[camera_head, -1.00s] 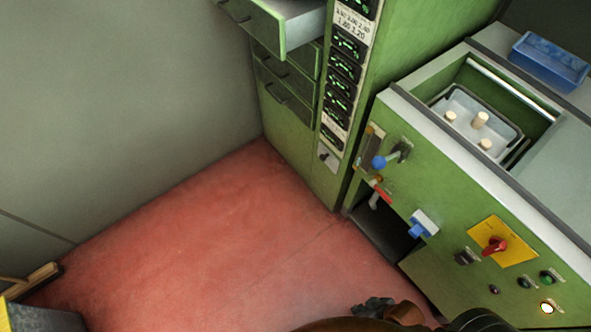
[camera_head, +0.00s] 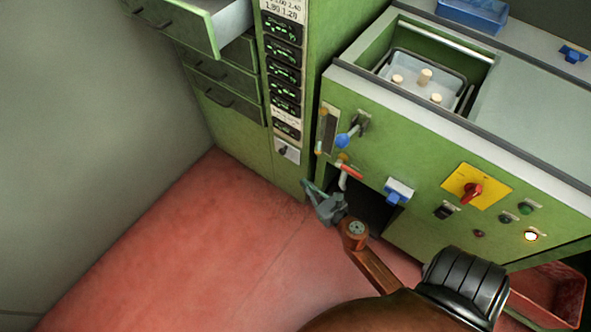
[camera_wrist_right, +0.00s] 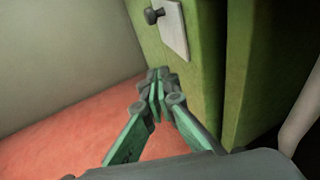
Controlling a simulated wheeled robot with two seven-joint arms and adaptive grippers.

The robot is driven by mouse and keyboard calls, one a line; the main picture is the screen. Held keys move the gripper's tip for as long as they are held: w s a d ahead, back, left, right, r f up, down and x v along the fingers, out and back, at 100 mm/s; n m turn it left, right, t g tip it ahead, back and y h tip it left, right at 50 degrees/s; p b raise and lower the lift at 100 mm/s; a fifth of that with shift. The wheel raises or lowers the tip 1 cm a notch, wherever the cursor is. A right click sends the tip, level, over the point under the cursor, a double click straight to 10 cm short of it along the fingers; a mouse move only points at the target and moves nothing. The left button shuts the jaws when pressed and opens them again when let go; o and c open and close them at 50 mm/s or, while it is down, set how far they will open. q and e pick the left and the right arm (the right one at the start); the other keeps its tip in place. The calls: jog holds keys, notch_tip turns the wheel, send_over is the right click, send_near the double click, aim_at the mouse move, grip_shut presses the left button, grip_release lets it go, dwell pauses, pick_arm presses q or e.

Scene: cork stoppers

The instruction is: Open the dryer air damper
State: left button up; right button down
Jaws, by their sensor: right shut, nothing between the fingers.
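My right gripper (camera_head: 311,188) is shut and empty, low in front of the green cabinets. In the right wrist view its fingertips (camera_wrist_right: 158,78) are together, below and apart from a small black knob (camera_wrist_right: 154,15) on a white plate (camera_wrist_right: 172,28). That plate (camera_head: 292,156) also shows low on the tall cabinet in the head view, with its black knob (camera_head: 283,150). A lever with a blue ball (camera_head: 343,140) and a red-handled lever (camera_head: 349,171) are on the machine to the right. No label shows which is the damper. My left gripper is out of view.
An open drawer (camera_head: 180,20) juts out at upper left. The red floor (camera_head: 180,250) is clear. A red bin (camera_head: 545,295) stands lower right.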

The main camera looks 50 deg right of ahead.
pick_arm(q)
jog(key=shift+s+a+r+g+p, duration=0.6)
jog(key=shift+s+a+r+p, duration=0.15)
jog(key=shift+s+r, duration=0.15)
pick_arm(e)
jog(key=w+d+r, duration=0.1)
jog(key=w+d, duration=0.1)
jog(key=w, duration=0.8)
jog(key=shift+w+d+r, duration=0.15)
jog(key=shift+w+d, duration=0.2)
jog(key=shift+w, duration=0.05)
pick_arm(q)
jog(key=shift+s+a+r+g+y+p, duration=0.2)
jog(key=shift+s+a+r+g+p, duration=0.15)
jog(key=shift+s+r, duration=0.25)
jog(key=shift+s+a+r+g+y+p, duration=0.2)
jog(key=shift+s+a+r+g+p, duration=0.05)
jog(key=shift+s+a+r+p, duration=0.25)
pick_arm(e)
jog(key=shift+w+d+r, duration=0.1)
jog(key=shift+w+r, duration=0.15)
jog(key=shift+r, duration=0.7)
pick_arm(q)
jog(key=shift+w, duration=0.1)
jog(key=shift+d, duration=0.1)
